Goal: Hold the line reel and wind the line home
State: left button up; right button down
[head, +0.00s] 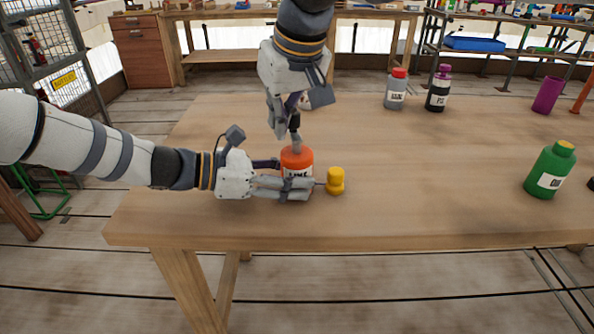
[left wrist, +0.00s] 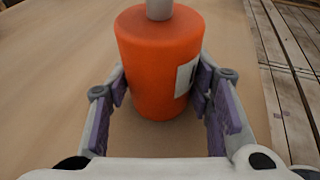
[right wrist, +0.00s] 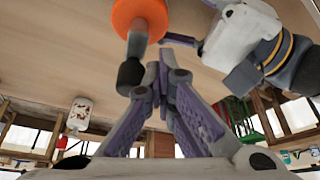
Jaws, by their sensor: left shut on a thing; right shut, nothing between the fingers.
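The line reel (head: 297,157) is an orange cylinder with a white label, upright near the table's front left. My left gripper (head: 295,181) is shut on it, with a finger on each side. It fills the gap between the purple finger pads in the left wrist view (left wrist: 160,65). A grey stem rises from its top. In the right wrist view, a dark knob (right wrist: 130,75) stands at the stem's end. My right gripper (right wrist: 157,77) is shut and empty beside this knob; contact is unclear. A yellow spool-shaped piece (head: 335,181) is just right of the reel, with a thin line between.
The wooden table (head: 430,200) is bare in the middle. A grey bottle with a red cap (head: 396,92) and a dark bottle (head: 438,92) stand at the back. A green bottle (head: 549,172) and a purple cup (head: 547,95) are at the right.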

jog(key=shift+w, duration=0.15)
jog(key=shift+w+d, duration=0.1)
jog(key=shift+w, duration=0.15)
jog(key=shift+s, duration=0.1)
dwell(0.3)
notch_tip(320, 180, up, 7)
jog(key=shift+s+a, duration=0.2)
jog(key=shift+a, duration=0.05)
dwell(0.5)
dwell(0.4)
pick_arm(q)
jog(key=o, duration=0.9)
jog(key=shift+o, duration=0.2)
